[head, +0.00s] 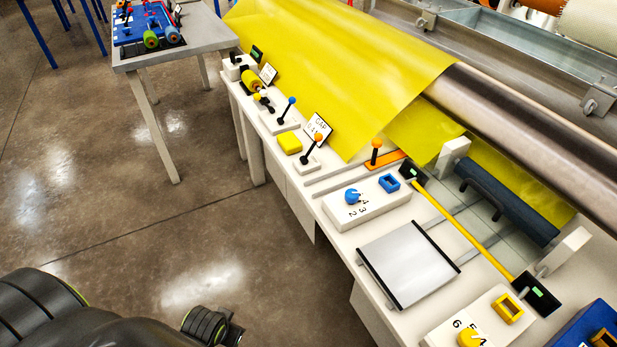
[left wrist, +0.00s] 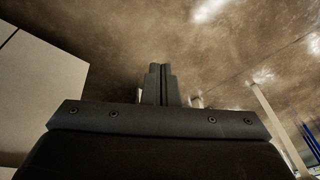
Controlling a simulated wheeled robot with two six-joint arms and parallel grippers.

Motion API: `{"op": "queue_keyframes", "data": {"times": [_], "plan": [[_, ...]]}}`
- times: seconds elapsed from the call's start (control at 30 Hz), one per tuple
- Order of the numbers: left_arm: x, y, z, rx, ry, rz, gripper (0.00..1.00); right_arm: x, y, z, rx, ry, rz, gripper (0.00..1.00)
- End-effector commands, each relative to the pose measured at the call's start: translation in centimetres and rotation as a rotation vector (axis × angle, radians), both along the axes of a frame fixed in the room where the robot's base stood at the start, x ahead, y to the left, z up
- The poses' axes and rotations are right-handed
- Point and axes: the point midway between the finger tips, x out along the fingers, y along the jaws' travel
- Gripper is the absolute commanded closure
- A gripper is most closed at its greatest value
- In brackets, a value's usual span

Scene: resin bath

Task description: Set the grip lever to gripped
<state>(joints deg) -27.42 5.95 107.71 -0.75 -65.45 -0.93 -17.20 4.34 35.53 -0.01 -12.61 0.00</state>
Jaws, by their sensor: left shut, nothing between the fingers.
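Several small levers stand along the white bench: one with a blue knob (head: 291,101), one with an orange knob (head: 318,137) by a lettered card, and one with an orange knob on an orange strip (head: 376,145). I cannot tell by label which is the grip lever, nor read its setting. My left gripper (left wrist: 158,84) shows in the left wrist view with its two fingers together and nothing between them. It is over the floor, apart from the levers. My right gripper is not in view.
A yellow sheet (head: 330,50) drapes over the bench's back beside a metal roller (head: 530,120). A yellow bar (head: 455,225) crosses near a grey plate (head: 408,264). Blue (head: 352,196) and yellow (head: 470,338) numbered knobs sit on the bench.

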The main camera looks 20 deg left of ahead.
Motion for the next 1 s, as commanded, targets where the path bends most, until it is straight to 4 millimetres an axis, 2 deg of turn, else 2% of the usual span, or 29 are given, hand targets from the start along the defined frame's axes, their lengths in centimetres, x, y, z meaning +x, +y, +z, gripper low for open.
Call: {"op": "queue_keyframes", "data": {"times": [0.17, 0.27, 0.3, 0.4, 0.47, 0.67, 0.87, 1.0], "plan": [[2.0, -0.1, 5.0, 0.047, -0.049, -0.044, 1.00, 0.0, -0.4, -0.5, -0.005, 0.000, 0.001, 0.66], [4.6, 0.0, 8.2, 0.121, -0.099, -0.109, 1.00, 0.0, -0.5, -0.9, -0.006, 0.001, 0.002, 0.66], [6.2, 0.2, 9.3, 0.166, -0.119, -0.149, 1.00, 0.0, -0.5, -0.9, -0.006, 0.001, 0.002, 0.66], [9.5, 0.5, 10.6, 0.270, -0.148, -0.235, 1.00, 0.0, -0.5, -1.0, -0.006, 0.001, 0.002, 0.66], [11.6, 0.6, 11.2, 0.331, -0.162, -0.288, 1.00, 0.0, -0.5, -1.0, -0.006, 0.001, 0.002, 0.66], [19.7, 0.3, 13.3, 0.571, -0.192, -0.490, 1.00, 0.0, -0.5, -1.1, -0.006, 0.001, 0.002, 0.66], [28.3, -1.7, 16.2, 0.845, -0.187, -0.727, 1.00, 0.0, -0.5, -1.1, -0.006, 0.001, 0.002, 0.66], [34.0, -4.1, 18.9, 1.047, -0.169, -0.899, 1.00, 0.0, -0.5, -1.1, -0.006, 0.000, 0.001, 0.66]]}}
